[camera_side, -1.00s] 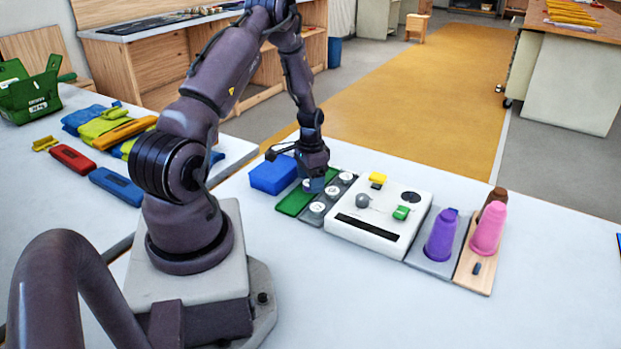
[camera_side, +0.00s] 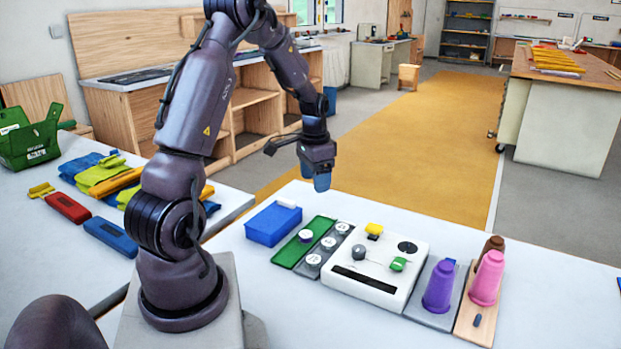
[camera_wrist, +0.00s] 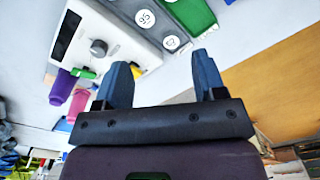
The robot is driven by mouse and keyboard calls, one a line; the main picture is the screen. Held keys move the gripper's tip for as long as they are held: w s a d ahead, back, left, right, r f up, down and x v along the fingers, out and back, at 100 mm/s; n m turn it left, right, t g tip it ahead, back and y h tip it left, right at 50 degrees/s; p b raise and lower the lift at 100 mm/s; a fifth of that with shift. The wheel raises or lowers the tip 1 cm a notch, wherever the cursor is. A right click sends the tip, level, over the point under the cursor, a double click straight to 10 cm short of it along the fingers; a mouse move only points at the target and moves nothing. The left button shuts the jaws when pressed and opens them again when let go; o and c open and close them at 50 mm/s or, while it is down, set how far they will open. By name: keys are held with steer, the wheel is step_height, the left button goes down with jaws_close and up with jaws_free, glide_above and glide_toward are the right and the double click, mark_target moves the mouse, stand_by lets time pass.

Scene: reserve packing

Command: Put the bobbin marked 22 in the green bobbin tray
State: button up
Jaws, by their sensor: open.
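The green bobbin tray (camera_side: 284,257) lies flat on the table, and a single bobbin (camera_side: 305,236) with a white top stands on it. Its number is too small to read. Beside it a grey holder (camera_side: 300,271) carries three white-topped bobbins; in the wrist view one bobbin (camera_wrist: 145,19) reads 95, and the number on another bobbin (camera_wrist: 171,43) is unclear. The green tray (camera_wrist: 194,14) is partly cut off in the wrist view. My gripper (camera_side: 322,183) is raised above and behind the trays, apart from them. Its blue fingers (camera_wrist: 163,80) are spread with nothing between them.
A blue box (camera_side: 272,226) stands left of the green tray. To the right are a white device (camera_side: 360,292) with knobs, a purple cone (camera_side: 439,288) on a grey plate and a pink cone (camera_side: 487,279) on a wooden board. The front of the table is clear.

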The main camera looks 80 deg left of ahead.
steer(key=s+d+r+m+t, duration=0.1)
steer(key=d+r+t, duration=0.1)
steer(key=d+r, duration=0.75)
steer(key=d+r+m+t, duration=0.15)
steer(key=d+r, duration=0.45)
steer(key=d, duration=0.7)
steer(key=s+d+r+t, duration=0.2)
steer(key=s+d, duration=0.5)
